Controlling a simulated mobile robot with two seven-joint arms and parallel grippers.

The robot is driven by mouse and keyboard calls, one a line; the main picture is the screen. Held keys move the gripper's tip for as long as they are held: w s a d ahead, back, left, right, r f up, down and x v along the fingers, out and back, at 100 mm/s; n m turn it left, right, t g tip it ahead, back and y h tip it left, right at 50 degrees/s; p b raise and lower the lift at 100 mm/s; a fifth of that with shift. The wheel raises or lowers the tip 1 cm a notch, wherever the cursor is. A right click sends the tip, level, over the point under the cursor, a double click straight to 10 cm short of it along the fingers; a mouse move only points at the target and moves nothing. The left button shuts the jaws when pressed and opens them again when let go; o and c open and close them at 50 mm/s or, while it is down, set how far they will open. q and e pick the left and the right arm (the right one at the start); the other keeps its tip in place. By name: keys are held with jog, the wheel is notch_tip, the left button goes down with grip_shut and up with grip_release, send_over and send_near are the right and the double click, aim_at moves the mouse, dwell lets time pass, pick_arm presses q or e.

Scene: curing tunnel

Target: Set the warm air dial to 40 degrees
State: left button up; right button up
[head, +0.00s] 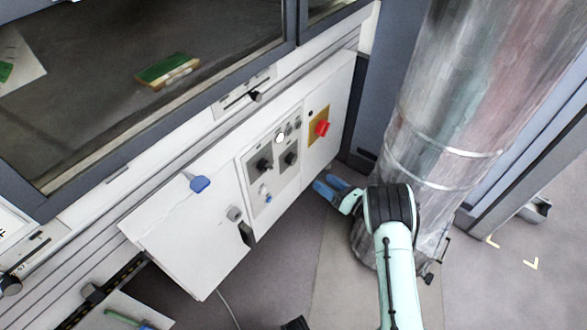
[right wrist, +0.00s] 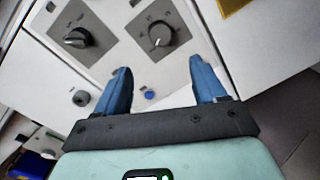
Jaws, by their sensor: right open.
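Two dials sit on dark square plates on the white control panel: a left dial (head: 263,165) with a black knob and a right dial (head: 291,158). In the right wrist view the left dial (right wrist: 78,38) and the right dial (right wrist: 158,35), with a light scale around its knob, both show. I cannot read their labels or settings, nor tell which is the warm air dial. My right gripper (head: 336,187) has blue fingers and is to the right of the panel. In the right wrist view its fingers (right wrist: 160,90) are open and empty, short of the right dial.
A red emergency-style button (head: 321,128) sits on a yellow plate right of the dials. A small blue button (right wrist: 150,95) is below them. A blue tag (head: 200,184) is on the panel's left part. A large metal duct (head: 450,100) stands close to my right arm.

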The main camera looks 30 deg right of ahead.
aim_at(294, 162)
jog(key=b+x, duration=0.3)
jog(key=x, duration=1)
pick_arm(q)
jog(key=s+f+g, duration=0.2)
jog(key=s+f, duration=0.1)
jog(key=s, duration=0.3)
jog(key=shift+s+a+f, duration=0.2)
jog(key=shift+a+f, duration=0.05)
jog(key=shift+a, duration=0.15)
pick_arm(e)
jog(key=shift+s, duration=0.1)
jog(key=c, duration=1.1)
jog(key=shift+o, duration=0.2)
